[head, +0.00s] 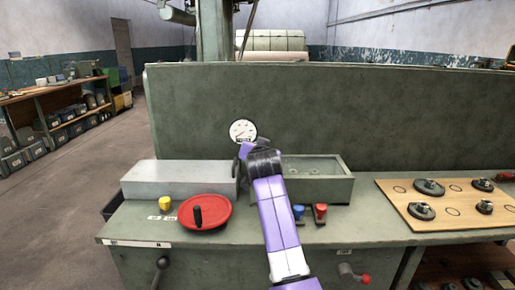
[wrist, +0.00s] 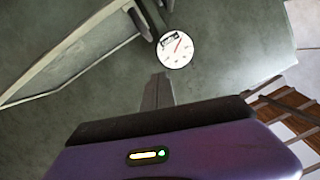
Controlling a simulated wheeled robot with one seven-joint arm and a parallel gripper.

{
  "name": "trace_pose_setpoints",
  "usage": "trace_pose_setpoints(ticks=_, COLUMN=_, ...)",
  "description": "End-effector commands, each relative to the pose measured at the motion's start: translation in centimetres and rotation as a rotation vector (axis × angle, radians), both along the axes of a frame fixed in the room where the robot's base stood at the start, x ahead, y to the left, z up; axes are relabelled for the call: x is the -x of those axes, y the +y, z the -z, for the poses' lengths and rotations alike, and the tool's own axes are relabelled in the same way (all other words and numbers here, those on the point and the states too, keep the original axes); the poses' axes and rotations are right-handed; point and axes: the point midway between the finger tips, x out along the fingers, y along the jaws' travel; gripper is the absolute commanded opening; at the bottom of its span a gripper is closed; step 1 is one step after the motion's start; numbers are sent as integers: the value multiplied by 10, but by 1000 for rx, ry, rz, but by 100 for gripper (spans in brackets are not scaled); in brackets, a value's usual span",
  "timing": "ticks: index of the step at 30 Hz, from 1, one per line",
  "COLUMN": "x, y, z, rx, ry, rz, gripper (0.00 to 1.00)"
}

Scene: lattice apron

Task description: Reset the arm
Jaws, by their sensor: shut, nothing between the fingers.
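My purple arm reaches up from the bottom middle of the head view, over the green bench (head: 150,222). It ends at a dark wrist in front of the upright green panel (head: 400,110). In the wrist view my gripper (wrist: 159,78) shows its dark fingers together, with nothing between them. A round white dial gauge (head: 243,130) is on the panel, just above the wrist in the head view. The gauge (wrist: 175,48) also shows just beyond the fingertips in the wrist view. In the head view the fingers are mostly hidden by the wrist.
A grey block (head: 165,178) and an open green tray (head: 335,190) flank the arm. A red handwheel (head: 215,222), yellow button (head: 165,202), blue lever (head: 298,211) and red lever (head: 321,212) stand in front. A wooden board (head: 395,200) holds several dark round parts at right.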

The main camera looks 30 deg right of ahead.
Motion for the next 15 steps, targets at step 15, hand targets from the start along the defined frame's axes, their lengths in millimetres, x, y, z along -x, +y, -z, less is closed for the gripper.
trace_pose_setpoints(ticks=15, x=6, y=7, z=-15, rx=52, ry=-27, rz=-20, gripper=0)
